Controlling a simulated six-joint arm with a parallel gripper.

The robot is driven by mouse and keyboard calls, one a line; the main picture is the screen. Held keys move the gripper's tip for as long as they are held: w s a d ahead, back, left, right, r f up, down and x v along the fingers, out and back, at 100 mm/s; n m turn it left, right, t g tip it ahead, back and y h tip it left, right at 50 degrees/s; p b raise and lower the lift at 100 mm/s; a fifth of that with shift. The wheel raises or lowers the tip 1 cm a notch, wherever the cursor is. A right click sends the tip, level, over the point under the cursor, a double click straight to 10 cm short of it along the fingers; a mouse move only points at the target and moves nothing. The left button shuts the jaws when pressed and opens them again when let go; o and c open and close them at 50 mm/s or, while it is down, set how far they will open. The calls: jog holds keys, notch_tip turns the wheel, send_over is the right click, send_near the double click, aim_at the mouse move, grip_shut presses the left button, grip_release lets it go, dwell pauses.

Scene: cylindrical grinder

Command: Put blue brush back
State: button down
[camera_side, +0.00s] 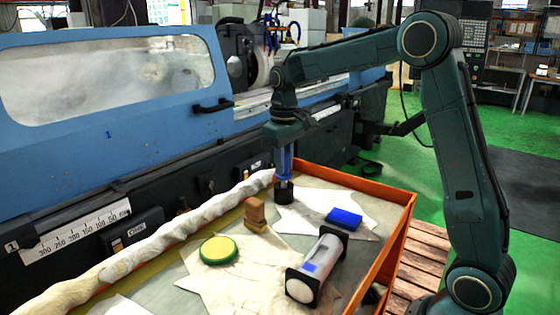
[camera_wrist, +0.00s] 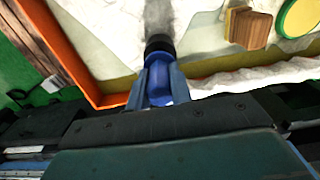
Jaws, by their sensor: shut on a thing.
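My gripper (camera_side: 285,165) points straight down over the far end of the orange-edged tray (camera_side: 388,255). It is shut on the blue brush (camera_wrist: 160,82), which sits upright between the two blue-grey fingers. The black lower end of the brush (camera_side: 284,193) shows below the fingers in the side view. It is at or just above the pale cloth; I cannot tell if it touches. The fingers hide most of the blue part in the side view.
On the cloths are a wooden block (camera_side: 255,215), a green-yellow round pad (camera_side: 218,251), a blue block (camera_side: 344,217) and a clear cylinder with black ends (camera_side: 316,266). A rolled white cloth (camera_side: 170,235) lines the machine side. The blue grinder (camera_side: 110,80) stands behind.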

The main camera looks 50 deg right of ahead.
jog(key=shift+f, duration=0.8)
jog(key=shift+f, duration=0.45)
jog(key=c, duration=1.3)
grip_release()
jog(key=shift+o, duration=0.2)
notch_tip(320, 180, up, 13)
